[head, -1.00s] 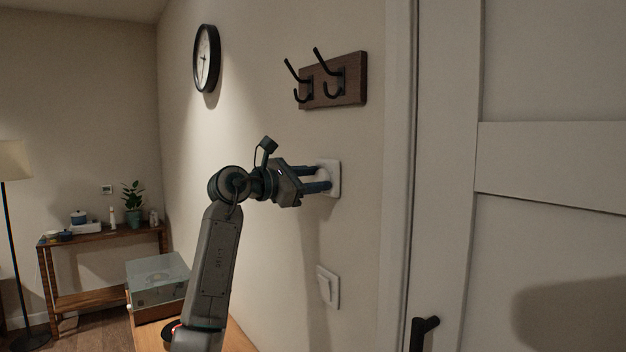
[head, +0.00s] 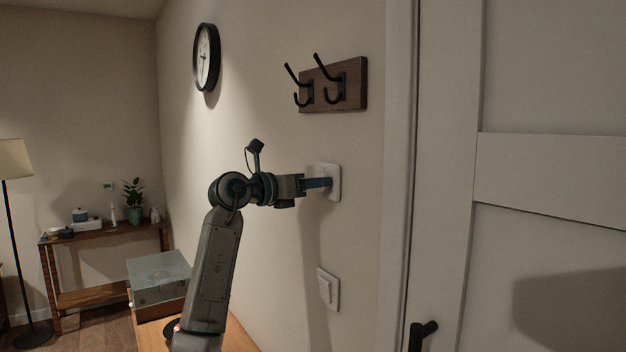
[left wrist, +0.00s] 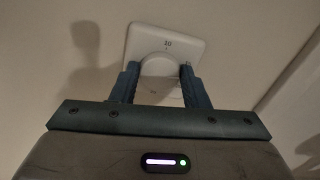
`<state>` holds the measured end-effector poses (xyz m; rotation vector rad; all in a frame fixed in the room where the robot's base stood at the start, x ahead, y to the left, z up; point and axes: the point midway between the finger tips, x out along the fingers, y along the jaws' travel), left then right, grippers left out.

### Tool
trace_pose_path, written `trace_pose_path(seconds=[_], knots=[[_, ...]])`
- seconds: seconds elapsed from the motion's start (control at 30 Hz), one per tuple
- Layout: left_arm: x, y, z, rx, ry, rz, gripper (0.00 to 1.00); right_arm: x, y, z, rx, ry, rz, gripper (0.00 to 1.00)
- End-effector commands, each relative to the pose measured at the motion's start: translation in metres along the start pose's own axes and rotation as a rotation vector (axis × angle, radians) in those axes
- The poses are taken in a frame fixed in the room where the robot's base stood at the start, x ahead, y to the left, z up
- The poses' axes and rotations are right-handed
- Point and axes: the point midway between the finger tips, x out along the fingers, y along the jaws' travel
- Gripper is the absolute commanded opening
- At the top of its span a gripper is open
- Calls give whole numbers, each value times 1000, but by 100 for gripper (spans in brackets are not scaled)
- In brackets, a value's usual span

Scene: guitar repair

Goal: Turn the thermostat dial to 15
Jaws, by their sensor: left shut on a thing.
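The white square thermostat (head: 334,183) is fixed to the wall below the hook rack. In the left wrist view its plate (left wrist: 185,38) shows small dark marks above the round white dial (left wrist: 158,65); I cannot read the setting with certainty. My left gripper (head: 326,184) reaches it from the left, its two fingers on either side of the dial, shut on it. In the left wrist view the fingers of this gripper (left wrist: 160,80) flank the dial. In the head view the fingers largely hide the dial. My right gripper is not in view.
A dark wooden rack with black hooks (head: 335,84) hangs above. A light switch (head: 327,288) is below the thermostat. A white door with a black handle (head: 420,332) is to the right. A glass-lidded box (head: 159,272) stands at lower left.

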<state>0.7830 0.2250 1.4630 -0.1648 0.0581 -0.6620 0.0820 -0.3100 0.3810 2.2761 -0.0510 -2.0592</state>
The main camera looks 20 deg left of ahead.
Motion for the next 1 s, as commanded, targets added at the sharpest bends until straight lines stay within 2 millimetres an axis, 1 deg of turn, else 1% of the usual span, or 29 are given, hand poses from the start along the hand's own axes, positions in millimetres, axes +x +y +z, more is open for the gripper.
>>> trace_pose_path(seconds=[0.03,0.2,0.43,0.7,1.0], knots=[[-1,0,4,-38,-5,1,19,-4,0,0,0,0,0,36],[-1,0,5,-164,-5,1,19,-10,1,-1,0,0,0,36],[-1,1,4,-282,-7,2,19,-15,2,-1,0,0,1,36],[-1,1,4,-343,-8,2,19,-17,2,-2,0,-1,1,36],[-1,1,4,-350,-10,1,19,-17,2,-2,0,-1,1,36]])
